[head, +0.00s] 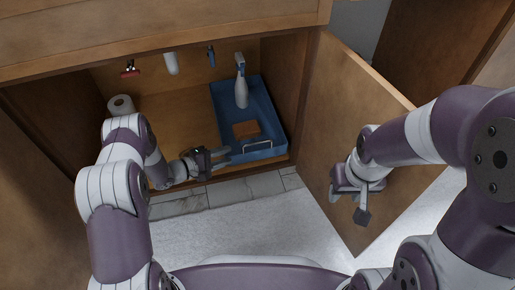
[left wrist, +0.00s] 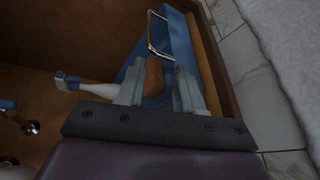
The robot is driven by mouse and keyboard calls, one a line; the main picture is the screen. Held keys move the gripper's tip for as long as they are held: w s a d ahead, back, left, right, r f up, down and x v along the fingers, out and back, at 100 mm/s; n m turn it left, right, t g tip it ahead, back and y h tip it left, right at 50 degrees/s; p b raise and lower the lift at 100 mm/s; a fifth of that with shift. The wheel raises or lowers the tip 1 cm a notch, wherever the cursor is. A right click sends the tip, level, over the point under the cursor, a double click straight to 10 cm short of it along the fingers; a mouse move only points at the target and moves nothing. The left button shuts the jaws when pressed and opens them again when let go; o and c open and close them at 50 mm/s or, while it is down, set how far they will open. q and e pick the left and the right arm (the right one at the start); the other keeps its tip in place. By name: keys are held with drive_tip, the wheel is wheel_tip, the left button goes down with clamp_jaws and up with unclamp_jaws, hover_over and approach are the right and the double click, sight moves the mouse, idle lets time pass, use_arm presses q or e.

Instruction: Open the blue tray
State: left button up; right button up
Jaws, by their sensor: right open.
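The blue tray (head: 266,103) sits inside the open cabinet at its right side, with a metal handle (head: 258,147) on its front wall. A white spray bottle (head: 241,94) and a brown block (head: 247,128) are in it. My left gripper (head: 224,157) is open and empty, just left of the tray's front corner and apart from the handle. In the left wrist view, the handle (left wrist: 152,36) and blue front wall (left wrist: 178,45) lie beyond the spread fingers (left wrist: 160,90). My right gripper (head: 358,205) is open in front of the cabinet door, apart from the tray.
The open cabinet door (head: 350,120) stands to the right of the tray. A paper roll (head: 121,105) stands at the cabinet's left. Pipes and valves (head: 171,63) hang at the back. The cabinet floor (head: 178,117) left of the tray is mostly clear.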

sight(257, 143)
use_arm(q)
drive_tip(key=w+d+b, duration=0.2)
drive_tip(key=d, duration=0.1)
drive_tip(key=w+d+f+n+b, duration=0.1)
drive_tip(key=w+d+b, duration=0.1)
drive_tip(key=d+b, duration=0.1)
drive_tip(key=w+d+n+h+b, duration=0.1)
drive_tip(key=w+d+b, duration=0.1)
drive_tip(key=d+b, duration=0.1)
drive_tip(key=shift+w+d+f, duration=0.15)
drive_tip(key=shift+d+f, duration=0.05)
drive_tip(key=shift+d, duration=0.55)
drive_tip(key=shift+w+d+r, duration=0.15)
drive_tip(key=shift+w+d, duration=0.05)
drive_tip(key=shift+d, duration=0.05)
clamp_jaws()
